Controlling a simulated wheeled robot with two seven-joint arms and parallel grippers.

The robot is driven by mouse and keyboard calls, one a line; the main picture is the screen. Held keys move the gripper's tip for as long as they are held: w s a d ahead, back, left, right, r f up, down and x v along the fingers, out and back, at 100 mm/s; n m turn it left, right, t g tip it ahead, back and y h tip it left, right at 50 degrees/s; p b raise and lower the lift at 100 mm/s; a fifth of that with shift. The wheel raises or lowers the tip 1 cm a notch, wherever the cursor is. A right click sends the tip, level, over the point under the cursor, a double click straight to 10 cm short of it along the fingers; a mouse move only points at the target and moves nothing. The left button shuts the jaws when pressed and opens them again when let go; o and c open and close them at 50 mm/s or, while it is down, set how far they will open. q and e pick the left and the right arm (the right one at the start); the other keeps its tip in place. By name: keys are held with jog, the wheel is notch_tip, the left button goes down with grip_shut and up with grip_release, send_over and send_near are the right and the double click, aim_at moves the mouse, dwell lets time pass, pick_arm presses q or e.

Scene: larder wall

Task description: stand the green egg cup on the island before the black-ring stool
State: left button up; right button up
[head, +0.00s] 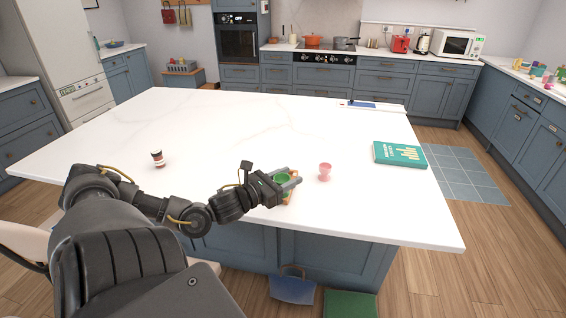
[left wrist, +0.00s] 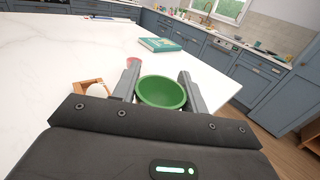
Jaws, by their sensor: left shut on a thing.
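My left gripper (head: 287,181) is shut on the green egg cup (head: 281,179), near the front edge of the white-topped island (head: 225,125). In the left wrist view the green egg cup (left wrist: 162,92) sits upright between the two fingers, its open top showing. Whether its base touches the island top I cannot tell. A pale stool or chair (head: 22,243) shows in part at the lower left, mostly hidden by my arm. No black ring can be made out on it. My right gripper is not in view.
A pink cup (head: 325,171) stands right of my gripper. A small wooden stand (left wrist: 85,88) with a white thing is close beside the gripper. A teal book (head: 399,154) lies to the right, a brown-and-white cup (head: 157,158) to the left. The island's middle is clear.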

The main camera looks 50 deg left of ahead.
pick_arm(q)
jog(key=d+f+m+h, duration=0.25)
jog(key=d+f, duration=0.35)
jog(key=d, duration=0.4)
jog(key=s+d+r+m+g+h, duration=0.1)
jog(key=d+m+g+h, duration=0.2)
jog(key=d, duration=1.2)
jog(key=s+d+r+m+g+h, duration=0.2)
jog(key=d+h, duration=0.6)
jog(key=d, duration=0.8)
jog(key=m+g, duration=0.2)
jog(key=m, duration=0.1)
jog(key=shift+d+r+g, duration=0.25)
jog(key=shift+d+g, duration=0.05)
